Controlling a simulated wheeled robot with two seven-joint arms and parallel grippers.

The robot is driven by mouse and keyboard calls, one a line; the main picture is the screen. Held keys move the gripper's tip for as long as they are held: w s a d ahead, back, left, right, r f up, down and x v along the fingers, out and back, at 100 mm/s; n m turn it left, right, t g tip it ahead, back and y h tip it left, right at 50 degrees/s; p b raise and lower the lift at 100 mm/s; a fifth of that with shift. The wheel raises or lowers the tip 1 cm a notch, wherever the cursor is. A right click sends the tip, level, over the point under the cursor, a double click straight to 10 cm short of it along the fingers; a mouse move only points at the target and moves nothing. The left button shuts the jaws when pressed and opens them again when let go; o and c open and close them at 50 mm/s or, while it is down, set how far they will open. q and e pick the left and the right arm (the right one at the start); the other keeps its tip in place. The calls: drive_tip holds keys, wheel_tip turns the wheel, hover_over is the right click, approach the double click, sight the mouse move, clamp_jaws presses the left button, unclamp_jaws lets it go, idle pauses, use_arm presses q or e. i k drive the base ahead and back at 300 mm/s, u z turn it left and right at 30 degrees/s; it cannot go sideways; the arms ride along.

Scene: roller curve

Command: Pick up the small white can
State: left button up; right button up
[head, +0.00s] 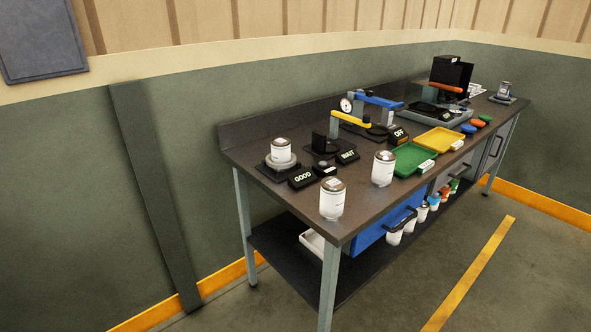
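Several white cans with grey tops stand upright on a dark workbench (310,183). One white can (332,202) stands at the near front corner. Another white can (383,170) stands to its right, close to the front edge. A smaller-looking white can (281,152) sits on a round grey stand (281,166) at the left end. A small can (505,89) with a darker label sits on a dark base at the far right end. I cannot tell for sure which is the small white can. Neither of my grippers is in view.
GOOD (302,178) and WAIT (347,157) signs stand near the left can. Green (413,158) and yellow (440,140) trays lie along the front. A gauge device with a yellow arm (350,119) stands behind. A blue drawer (385,236) hangs below. Floor in front is clear.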

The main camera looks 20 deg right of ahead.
sight(281, 147)
drive_tip(key=u, duration=0.3)
drive_tip(key=i, duration=0.35)
drive_tip(key=u, duration=0.6)
drive_tip(key=i, duration=1)
drive_tip(key=z, duration=0.85)
drive_tip(key=i, duration=0.6)
drive_tip(key=z, duration=0.65)
